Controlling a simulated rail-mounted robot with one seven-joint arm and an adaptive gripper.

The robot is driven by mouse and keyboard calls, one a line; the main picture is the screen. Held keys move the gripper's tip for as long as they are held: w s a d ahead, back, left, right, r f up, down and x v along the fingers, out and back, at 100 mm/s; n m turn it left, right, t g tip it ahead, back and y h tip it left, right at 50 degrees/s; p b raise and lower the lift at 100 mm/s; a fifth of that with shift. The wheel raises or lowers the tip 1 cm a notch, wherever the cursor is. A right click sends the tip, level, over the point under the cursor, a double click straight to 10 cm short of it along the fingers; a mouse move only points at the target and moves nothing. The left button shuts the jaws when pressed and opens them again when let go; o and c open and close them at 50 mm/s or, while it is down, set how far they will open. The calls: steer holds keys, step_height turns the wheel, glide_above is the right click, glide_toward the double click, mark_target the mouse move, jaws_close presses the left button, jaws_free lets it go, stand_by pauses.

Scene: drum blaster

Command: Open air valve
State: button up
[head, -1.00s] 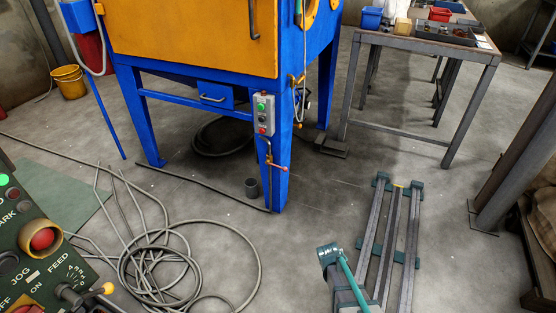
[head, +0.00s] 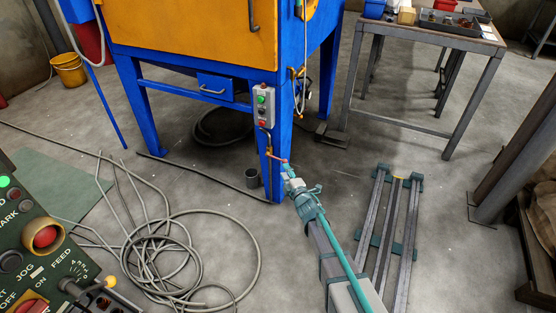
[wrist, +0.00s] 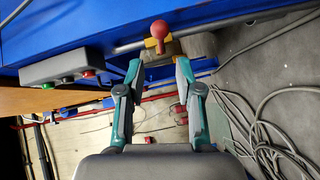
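The air valve (head: 269,154) sits low on the front blue leg of the blast cabinet, under the button box, with a small red-ended handle (head: 279,160). In the wrist view the handle shows as a red ball knob (wrist: 160,28) in front of an orange-yellow part on a grey pipe. My gripper (wrist: 158,67) is open, with one finger on each side of the view. The knob lies beyond the fingertips, roughly in line with the gap, and nothing is held between them. In the head view my gripper (head: 287,170) is close to the handle; contact cannot be told.
The button box (head: 263,107) is above the valve and also shows in the wrist view (wrist: 62,67). The blue leg (head: 274,180) stands beside my gripper. Coiled cable (head: 165,255) lies on the floor at left. A rail frame (head: 393,225) and a table (head: 430,45) are at right.

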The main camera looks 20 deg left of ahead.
mark_target(279, 159)
steer(key=b+x, duration=0.1)
steer(key=x, duration=0.8)
steer(key=shift+w+a+f+b, duration=0.15)
steer(key=shift+w+a+b, duration=0.1)
steer(key=shift+b, duration=0.15)
jaws_close()
